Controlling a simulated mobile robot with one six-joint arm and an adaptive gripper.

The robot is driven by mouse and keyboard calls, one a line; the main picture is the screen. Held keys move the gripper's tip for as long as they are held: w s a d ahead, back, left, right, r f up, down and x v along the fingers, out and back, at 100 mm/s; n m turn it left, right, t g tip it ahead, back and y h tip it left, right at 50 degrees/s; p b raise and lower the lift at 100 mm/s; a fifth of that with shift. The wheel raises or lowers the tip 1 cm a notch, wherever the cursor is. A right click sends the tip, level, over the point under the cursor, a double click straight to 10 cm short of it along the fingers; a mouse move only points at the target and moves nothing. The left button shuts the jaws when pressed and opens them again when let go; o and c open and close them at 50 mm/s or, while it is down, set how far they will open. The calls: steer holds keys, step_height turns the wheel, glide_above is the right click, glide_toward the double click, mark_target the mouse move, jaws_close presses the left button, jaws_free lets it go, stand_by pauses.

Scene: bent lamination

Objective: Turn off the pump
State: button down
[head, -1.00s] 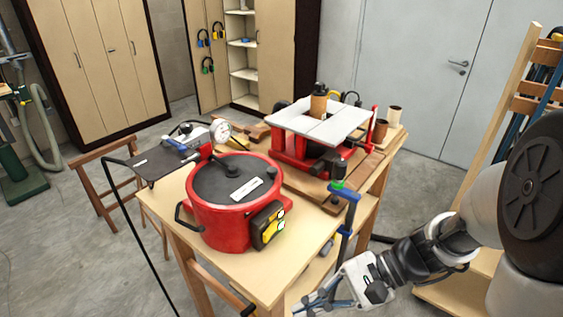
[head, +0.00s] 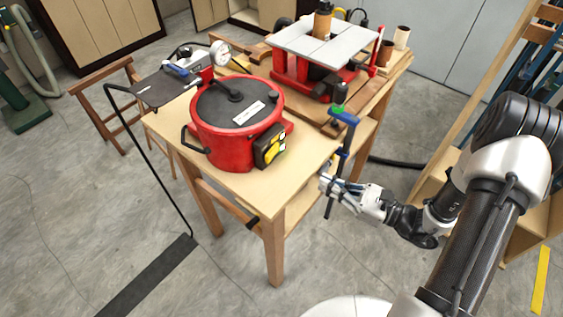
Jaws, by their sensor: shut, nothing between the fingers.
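A red round pot-like unit with a black lid (head: 228,112), which looks like the pump, stands on the wooden table. A black and yellow box (head: 270,146) is on its right front side. A white dial gauge (head: 220,52) and a grey metal part sit behind it, at the upper left. My gripper (head: 326,184) is shut and empty, beside the table's right edge near the blue clamp. It is apart from the pot and its box. Its fingertips are small and partly lost against the clamp. I cannot make out a switch clearly.
A blue clamp (head: 343,120) with a hanging bar stands at the right table edge, between my gripper and the red machine (head: 308,70) behind. A black thin-framed stand (head: 148,150) is left of the table (head: 265,195). Floor in front is open.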

mark_target(271, 159)
steer(key=b+x, duration=0.2)
steer(key=x, duration=1.2)
steer(key=shift+a, duration=0.1)
